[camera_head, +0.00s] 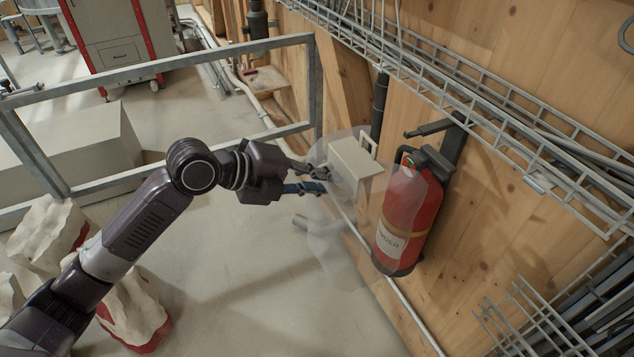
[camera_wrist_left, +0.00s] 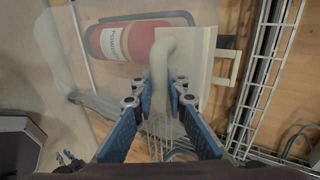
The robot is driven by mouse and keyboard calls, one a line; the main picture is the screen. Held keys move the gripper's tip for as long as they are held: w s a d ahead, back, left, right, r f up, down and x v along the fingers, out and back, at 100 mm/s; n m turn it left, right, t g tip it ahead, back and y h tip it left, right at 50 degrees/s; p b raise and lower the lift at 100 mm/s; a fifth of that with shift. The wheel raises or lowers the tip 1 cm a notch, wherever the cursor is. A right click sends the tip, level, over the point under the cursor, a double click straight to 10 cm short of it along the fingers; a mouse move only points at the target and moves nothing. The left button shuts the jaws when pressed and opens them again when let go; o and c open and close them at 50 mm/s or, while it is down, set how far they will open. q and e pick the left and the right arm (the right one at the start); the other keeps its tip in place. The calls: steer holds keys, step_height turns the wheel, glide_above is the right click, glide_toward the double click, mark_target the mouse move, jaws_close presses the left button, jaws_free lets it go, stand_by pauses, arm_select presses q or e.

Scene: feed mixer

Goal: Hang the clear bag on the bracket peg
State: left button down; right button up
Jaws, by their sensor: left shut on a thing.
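The clear bag (camera_head: 345,255) is see-through and hangs from my left gripper (camera_head: 322,180). Its faint outline spreads down and to the right, overlapping the fire extinguisher in the head view. In the left wrist view, my left gripper (camera_wrist_left: 160,92) has its fingers close together, with the filmy bag (camera_wrist_left: 95,75) around and beyond them. The exact pinched edge is hard to make out. The dark bracket peg (camera_head: 428,129) sticks out leftward from a bracket on the wooden wall, above the extinguisher. The gripper is left of and apart from the peg. My right gripper is not in view.
A red fire extinguisher (camera_head: 408,215) is mounted on the wall below the peg. A cream box (camera_head: 357,165) with a handle is behind the gripper. A wire cable tray (camera_head: 480,100) runs along the wall above. A metal railing (camera_head: 315,85) stands left.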

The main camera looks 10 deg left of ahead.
arm_select(q)
steer(key=w+d+f, duration=0.1)
steer(key=w+d, duration=0.5)
steer(key=d, duration=0.2)
steer(key=shift+w+d+f+b, duration=0.15)
steer(key=shift+d+b, duration=0.25)
steer(key=shift+b, duration=0.05)
stand_by(0.8)
stand_by(0.5)
steer(key=c, duration=1.8)
jaws_free()
steer(key=shift+c, duration=0.2)
